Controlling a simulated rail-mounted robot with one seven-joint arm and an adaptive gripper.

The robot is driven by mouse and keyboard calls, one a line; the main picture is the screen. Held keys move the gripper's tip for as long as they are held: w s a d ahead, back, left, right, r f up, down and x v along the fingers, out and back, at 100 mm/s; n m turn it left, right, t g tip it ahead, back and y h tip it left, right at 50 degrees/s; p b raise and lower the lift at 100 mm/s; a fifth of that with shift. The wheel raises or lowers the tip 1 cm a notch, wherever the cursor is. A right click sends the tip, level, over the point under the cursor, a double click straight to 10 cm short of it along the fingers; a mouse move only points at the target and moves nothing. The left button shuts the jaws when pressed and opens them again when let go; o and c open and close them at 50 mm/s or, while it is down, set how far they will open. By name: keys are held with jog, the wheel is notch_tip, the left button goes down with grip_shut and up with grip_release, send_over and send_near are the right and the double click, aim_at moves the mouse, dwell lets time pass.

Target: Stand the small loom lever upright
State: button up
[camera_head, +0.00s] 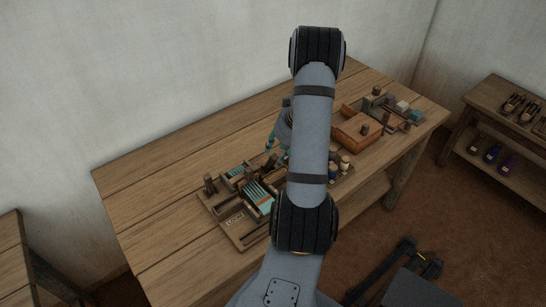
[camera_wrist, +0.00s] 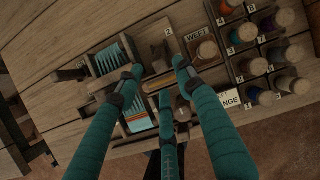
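The small wooden loom (camera_head: 258,192) with pale blue threads stands on the table, left of my arm in the head view. It also shows left of centre in the wrist view (camera_wrist: 140,118). Dark wooden lever-like pieces show at its left end (camera_head: 209,184) and beside the threads (camera_wrist: 70,74); another dark piece (camera_wrist: 160,57) is near the label 2. I cannot tell for certain which is the small lever. My gripper (camera_wrist: 160,82) has three teal fingers spread apart above the loom's right part. A tan bar lies below the fingertips, with no visible grip on it.
Spools in numbered slots (camera_wrist: 262,60) stand to the right in the wrist view, with a WEFT label. A brown wooden box (camera_head: 357,131) and small blocks (camera_head: 400,106) are farther right on the table (camera_head: 150,190). The table's left part is clear.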

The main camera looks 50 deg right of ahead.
aim_at(274, 156)
jog(key=b+x, duration=0.1)
jog(key=x, duration=0.6)
jog(key=shift+w, duration=0.1)
jog(key=shift+c, duration=1)
grip_shut()
jog(key=shift+r, duration=0.1)
